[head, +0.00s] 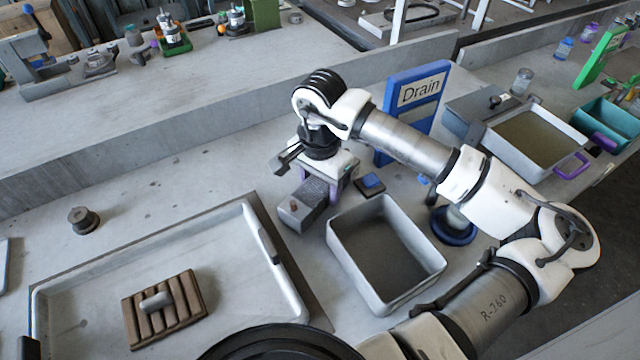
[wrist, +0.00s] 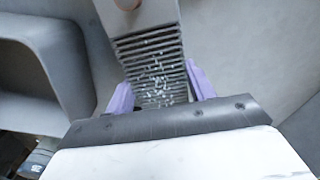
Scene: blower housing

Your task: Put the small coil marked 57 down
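A grey finned block, which I take to be the small coil (head: 314,194), has a round copper-coloured stub at one end. No number 57 is legible on it. In the wrist view the coil (wrist: 154,62) shows close fins with pale specks and lies between my purple fingers. My gripper (head: 333,187) points down over the bench and appears shut on the coil, one finger along each side. In the wrist view my gripper (wrist: 160,92) hides the coil's near end. The coil is low, at or just above the bench; I cannot tell whether it touches.
A deep grey bin (head: 428,246) stands just right of the coil. A large shallow tray (head: 95,280) at left holds a brown ridged block (head: 180,318). A blue Drain sign (head: 405,125) stands behind my gripper, with a small blue pad (head: 371,184) nearby.

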